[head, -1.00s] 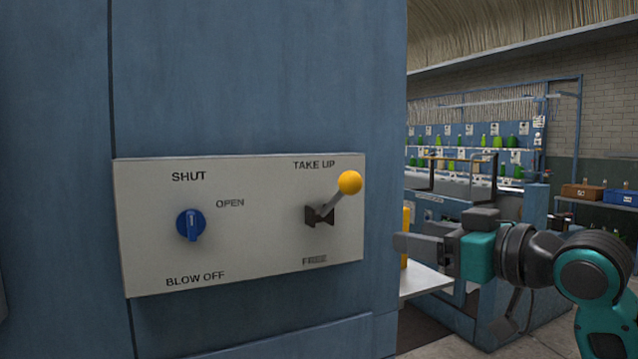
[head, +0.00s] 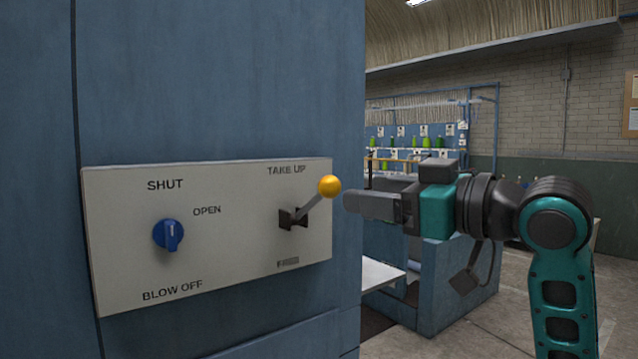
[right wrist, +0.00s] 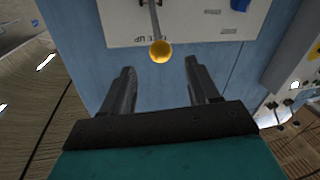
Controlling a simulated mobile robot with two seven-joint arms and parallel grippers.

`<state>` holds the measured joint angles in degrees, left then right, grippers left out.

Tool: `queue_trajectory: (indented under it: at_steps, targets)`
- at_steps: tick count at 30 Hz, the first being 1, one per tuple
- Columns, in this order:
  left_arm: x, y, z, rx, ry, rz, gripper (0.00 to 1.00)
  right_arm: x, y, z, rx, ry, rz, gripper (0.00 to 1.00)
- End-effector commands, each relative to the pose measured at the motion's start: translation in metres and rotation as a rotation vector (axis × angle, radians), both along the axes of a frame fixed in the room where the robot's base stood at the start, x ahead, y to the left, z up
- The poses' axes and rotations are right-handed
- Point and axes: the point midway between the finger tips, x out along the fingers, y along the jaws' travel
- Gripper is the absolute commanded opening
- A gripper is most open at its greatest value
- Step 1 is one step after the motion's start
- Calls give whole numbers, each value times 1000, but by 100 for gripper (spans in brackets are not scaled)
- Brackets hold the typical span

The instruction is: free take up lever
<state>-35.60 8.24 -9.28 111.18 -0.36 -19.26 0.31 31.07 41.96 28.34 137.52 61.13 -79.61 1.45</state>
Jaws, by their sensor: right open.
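The take-up lever has a yellow ball knob (head: 329,187) on a grey rod that rises from a dark bracket (head: 293,219) on the white panel (head: 130,270). The rod tilts up towards the TAKE UP label, and FREE is below. My right gripper (head: 348,203) is just right of the knob in the head view, pointing left. In the right wrist view the knob (right wrist: 160,51) is ahead of the open fingers (right wrist: 160,72), centred between them and apart from both. My left gripper is not in view.
A blue knob (head: 168,235) sits on the panel's left among the SHUT, OPEN and BLOW OFF labels. The panel is on a blue cabinet (head: 220,80). A white ledge (head: 380,273) and blue bench (head: 455,285) stand behind my right arm.

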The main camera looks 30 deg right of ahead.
Motion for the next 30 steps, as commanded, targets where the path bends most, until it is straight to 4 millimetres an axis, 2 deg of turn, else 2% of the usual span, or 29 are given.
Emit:
queue_trajectory:
  at_steps: [9, 15, 20, 27, 30]
  targets:
    - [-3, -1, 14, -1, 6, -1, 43, 62, 18, 2, 5, 1, 2, 60]
    - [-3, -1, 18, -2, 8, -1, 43, 88, 24, 1, 3, 1, 0, 60]
    - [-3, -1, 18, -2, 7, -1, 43, 95, 27, 1, 1, -1, 0, 60]
    - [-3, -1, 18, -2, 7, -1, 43, 96, 27, 0, 0, -1, -1, 60]
    - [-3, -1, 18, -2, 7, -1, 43, 96, 27, 0, 0, 0, -1, 53]
